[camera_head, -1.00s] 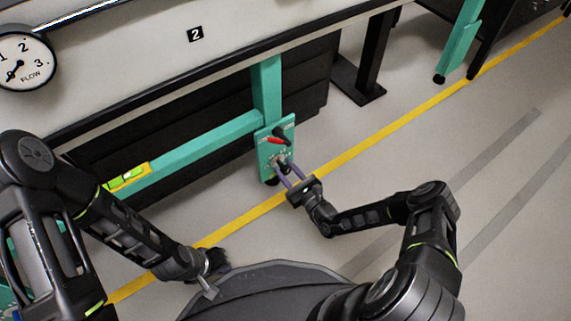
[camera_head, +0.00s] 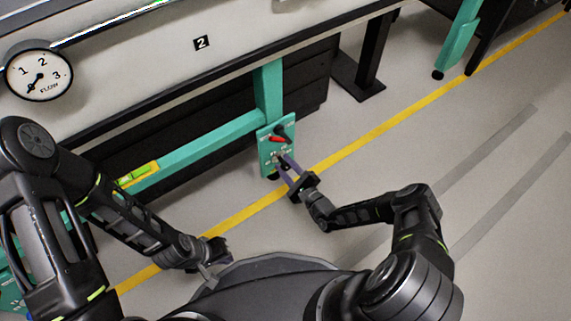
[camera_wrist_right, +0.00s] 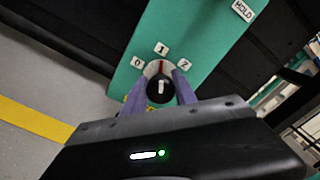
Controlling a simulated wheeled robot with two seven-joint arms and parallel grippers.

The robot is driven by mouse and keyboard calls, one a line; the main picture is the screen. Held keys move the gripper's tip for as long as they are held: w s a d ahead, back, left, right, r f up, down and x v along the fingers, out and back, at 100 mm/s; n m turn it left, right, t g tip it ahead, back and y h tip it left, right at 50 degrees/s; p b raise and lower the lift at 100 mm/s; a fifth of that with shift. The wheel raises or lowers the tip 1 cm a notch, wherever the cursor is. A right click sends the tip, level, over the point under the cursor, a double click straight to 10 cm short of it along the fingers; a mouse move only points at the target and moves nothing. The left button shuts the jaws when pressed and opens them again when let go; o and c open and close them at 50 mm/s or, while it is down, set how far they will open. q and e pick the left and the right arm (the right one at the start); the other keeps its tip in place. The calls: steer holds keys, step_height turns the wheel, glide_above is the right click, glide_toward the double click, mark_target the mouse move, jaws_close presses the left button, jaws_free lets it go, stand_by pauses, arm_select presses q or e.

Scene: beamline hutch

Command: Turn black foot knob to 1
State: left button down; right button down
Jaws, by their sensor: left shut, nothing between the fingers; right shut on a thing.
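The black foot knob (camera_wrist_right: 160,90) sits low on the teal panel, with 0, 1 and 2 labels around it. A red mark at its top edge points at the 1 label (camera_wrist_right: 162,48). In the head view the knob is partly hidden between the fingers of my right gripper (camera_head: 286,164). My right gripper, in the wrist view (camera_wrist_right: 160,88), is shut on the knob, with one purple finger on each side. My left gripper (camera_head: 216,252) is shut and empty, low over the floor near the yellow line.
The teal panel (camera_head: 265,150) hangs on a table leg and carries a red-handled switch (camera_head: 278,139) above the knob. A HOLD label (camera_wrist_right: 243,10) is on the panel. A flow gauge (camera_head: 38,75) is at upper left. The floor right of the yellow line (camera_head: 350,152) is clear.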

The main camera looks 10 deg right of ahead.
mark_target(288, 168)
stand_by(0.3)
steer(key=c, duration=1)
jaws_free()
steer(key=shift+s, duration=0.1)
steer(key=p+v, duration=0.2)
steer(key=v, duration=0.4)
steer(key=shift+s+d, duration=0.15)
steer(key=shift+s, duration=0.15)
steer(key=shift+s+d, duration=0.15)
steer(key=shift+s, duration=0.3)
